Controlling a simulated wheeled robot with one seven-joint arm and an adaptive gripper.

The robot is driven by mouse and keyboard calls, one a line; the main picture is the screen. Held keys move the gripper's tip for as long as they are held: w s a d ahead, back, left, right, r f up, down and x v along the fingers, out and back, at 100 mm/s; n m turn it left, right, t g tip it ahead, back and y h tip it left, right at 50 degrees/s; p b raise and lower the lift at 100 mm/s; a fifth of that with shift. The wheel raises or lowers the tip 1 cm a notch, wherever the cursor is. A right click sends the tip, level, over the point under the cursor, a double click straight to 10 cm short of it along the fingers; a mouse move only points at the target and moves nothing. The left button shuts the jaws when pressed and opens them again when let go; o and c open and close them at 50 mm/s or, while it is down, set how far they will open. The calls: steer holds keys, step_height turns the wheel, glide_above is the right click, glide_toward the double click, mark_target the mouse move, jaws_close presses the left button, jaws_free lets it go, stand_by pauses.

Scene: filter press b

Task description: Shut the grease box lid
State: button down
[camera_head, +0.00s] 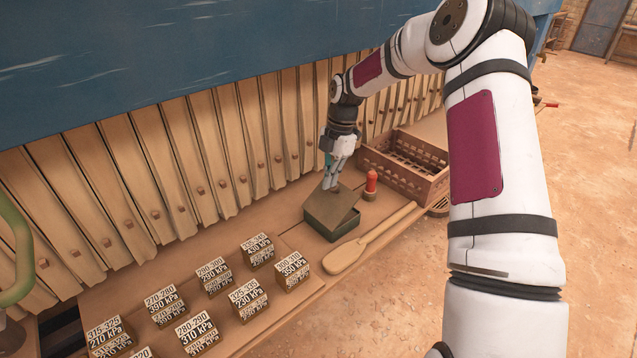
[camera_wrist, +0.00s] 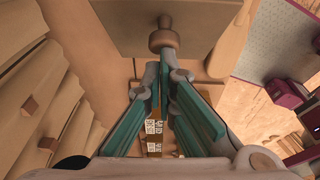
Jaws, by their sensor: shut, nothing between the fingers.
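The dark green grease box (camera_head: 321,230) stands on the wooden ledge in the head view. Its flat brown lid (camera_head: 345,205) lies over it at a slant and does not look flush with the rim. In the wrist view the lid (camera_wrist: 120,18) fills the top, with a round knob (camera_wrist: 163,38) near its edge. My gripper (camera_head: 331,186) is at the lid's far side, pointing down. In the wrist view my gripper's fingertips (camera_wrist: 165,62) are together, close to the knob and holding nothing. I cannot tell whether they touch it.
A red-capped bottle (camera_head: 371,183) stands just right of the box, with a brown crate (camera_head: 405,160) behind it. A wooden paddle (camera_head: 365,243) lies in front. Several labelled blocks (camera_head: 248,300) stand to the left. Upright press plates (camera_head: 190,160) line the back of the ledge.

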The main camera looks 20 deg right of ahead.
steer(key=d+f+y+b, duration=0.1)
steer(key=w+d+f+g+y+b, duration=0.1)
steer(key=d+y+b, duration=0.1)
steer(key=shift+w+d+f, duration=0.15)
steer(key=shift+w+f, duration=0.05)
steer(key=shift+f, duration=0.1)
steer(key=shift+w+d+f+b, duration=0.2)
steer(key=shift+d+f+b, duration=0.8)
steer(key=shift+b, duration=0.3)
